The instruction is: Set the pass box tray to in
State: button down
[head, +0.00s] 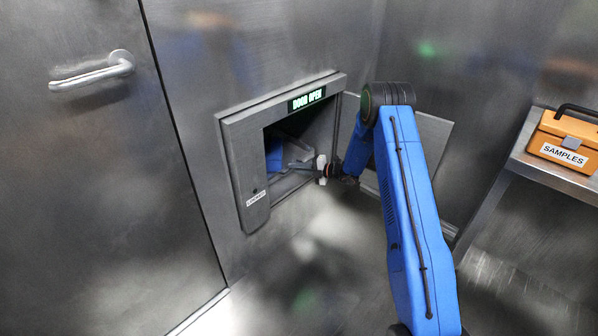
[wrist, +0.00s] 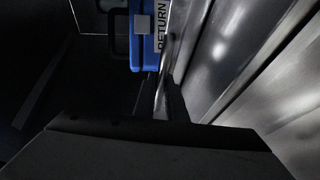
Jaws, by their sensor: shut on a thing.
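The pass box (head: 241,165) is set in the metal wall, with a lit "DOOR OPEN" sign (head: 307,99) above its opening. Its door (head: 431,135) is swung out to the right, partly behind my arm. The grey tray (head: 298,166) shows inside the opening, partly hidden in shadow. A blue case (head: 274,155) sits in the box; in the wrist view the case (wrist: 146,45) has a "RETURN" label. My gripper (head: 325,171) is at the right side of the opening, shut on what looks like the tray's front end. The fingertips are too small and dark to see clearly.
A closed metal door with a lever handle (head: 92,75) is on the left. An orange "SAMPLES" case (head: 566,140) stands on a metal bench (head: 551,176) at the right. The floor in front of the pass box is clear.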

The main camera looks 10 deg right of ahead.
jog(key=c, duration=1.8)
grip_release()
jog(key=v, duration=1.7)
jog(key=shift+s+d, duration=0.1)
jog(key=shift+d, duration=0.05)
